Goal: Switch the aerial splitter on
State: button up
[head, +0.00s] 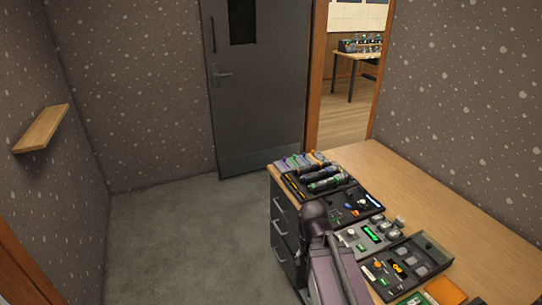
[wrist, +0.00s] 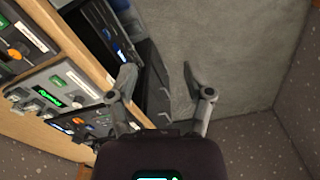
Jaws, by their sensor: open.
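My gripper (wrist: 160,76) is open and empty in the wrist view, its two fingers spread above the grey carpet beside the desk's drawer side. In the head view my arm stands at the desk's front edge, and the gripper itself cannot be made out. Several control units lie on the desk, and no label is readable, so I cannot tell which is the aerial splitter. A light grey unit with a green display (head: 371,233) sits mid-desk; it also shows in the wrist view (wrist: 48,98). A black unit with a small blue-white display (head: 352,208) lies behind it.
The wooden desk (head: 455,220) has bare room along the wall side and dark drawers (head: 284,235) in front. A dark tray of controls (head: 436,255) lies nearer. A rack of cylinders (head: 325,183) is at the far end. Carpet (head: 190,240) is clear; a grey door (head: 255,100) stands behind.

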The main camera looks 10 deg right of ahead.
jog(key=shift+f, duration=0.1)
grip_shut()
jog(key=w+f+n+t+h+b, duration=0.1)
jog(key=w+f+n+h+b, duration=0.2)
jog(key=w+f+n+b, duration=0.4)
jog(key=w+a+f+n+t+h+b, duration=0.1)
jog(key=w+f+n+h+b, duration=0.2)
jog(key=f+b, duration=1.5)
jog(key=w+a+f+n+t+h+b, duration=0.1)
jog(key=w+f+n+h+b, duration=0.2)
jog(key=w+f+n+b, duration=0.8)
jog(key=shift+w+f+n+h+b, duration=0.35)
jog(key=shift+w+f+b, duration=0.4)
jog(key=shift+w+b, duration=3.2)
jog(key=shift+s+b, duration=0.45)
jog(key=shift+s, duration=0.1)
